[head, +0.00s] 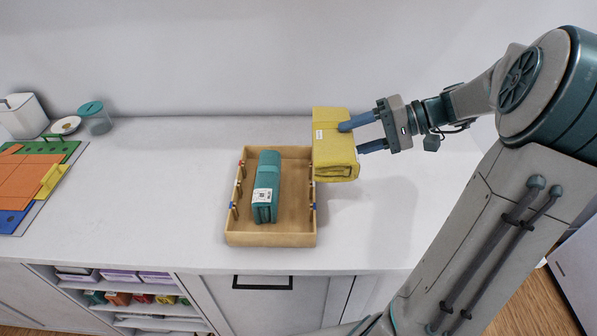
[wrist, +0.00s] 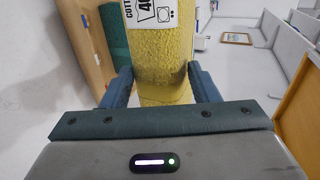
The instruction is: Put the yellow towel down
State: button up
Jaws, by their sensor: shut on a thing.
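The yellow towel (head: 333,145) is a folded block with a white label. My gripper (head: 352,136) is shut on it from the right in the head view. The towel is at the right edge of the wooden tray (head: 270,240) and covers part of that edge; it seems to be held above the counter. In the wrist view the towel (wrist: 162,55) sits between my two blue fingers (wrist: 160,88), its label toward the top. A folded teal towel (head: 266,175) with a white label lies in the tray, and part of it shows in the wrist view (wrist: 115,45).
The white counter (head: 170,190) is clear between the tray and the coloured boards (head: 35,180) at left. A teal-lidded jar (head: 95,118), a small dish (head: 66,125) and a white container (head: 22,115) stand at the back left. Shelves with folded items (head: 130,297) are below the counter.

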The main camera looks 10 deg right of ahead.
jog(key=shift+w+a+f+p, duration=0.35)
jog(key=shift+w+a+f, duration=0.4)
jog(key=shift+a+f, duration=0.7)
jog(key=shift+w+a+f+p, duration=0.3)
jog(key=shift+w+a+f, duration=0.65)
jog(key=shift+f, duration=0.65)
jog(key=shift+w+a+f+p, duration=0.35)
jog(key=shift+w+a+f, duration=0.25)
jog(key=shift+a+f, duration=0.9)
jog(key=shift+f, duration=0.1)
jog(key=shift+f+b, duration=0.65)
jog(key=o, duration=1.3)
jog(key=shift+r, duration=0.1)
